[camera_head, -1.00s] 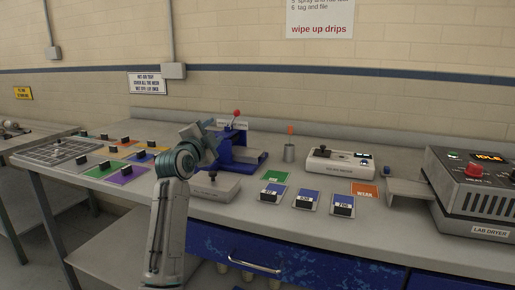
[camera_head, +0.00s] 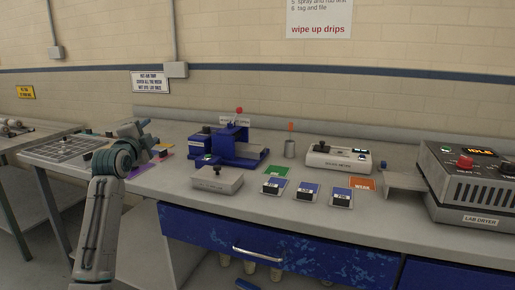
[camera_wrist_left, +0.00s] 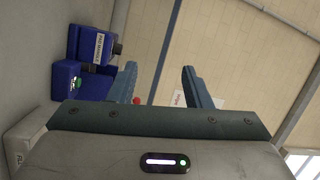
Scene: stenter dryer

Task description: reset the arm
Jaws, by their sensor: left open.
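My left arm (camera_head: 97,215) comes up from the lower left in the head view. Its left gripper (camera_head: 150,138) is over the left part of the bench, covering some of the coloured cards there. In the left wrist view the two fingers of the left gripper (camera_wrist_left: 160,88) stand wide apart with nothing between them. The blue machine (camera_head: 236,150) with a red-knobbed lever stands to the right of the gripper, apart from it. It also shows at the left of the wrist view (camera_wrist_left: 88,50). My right gripper is in neither view.
A grey box with a black knob (camera_head: 217,178) sits near the bench's front edge. Several cards, including a green card (camera_head: 278,170), lie right of it. A wire rack (camera_head: 62,150) is at far left.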

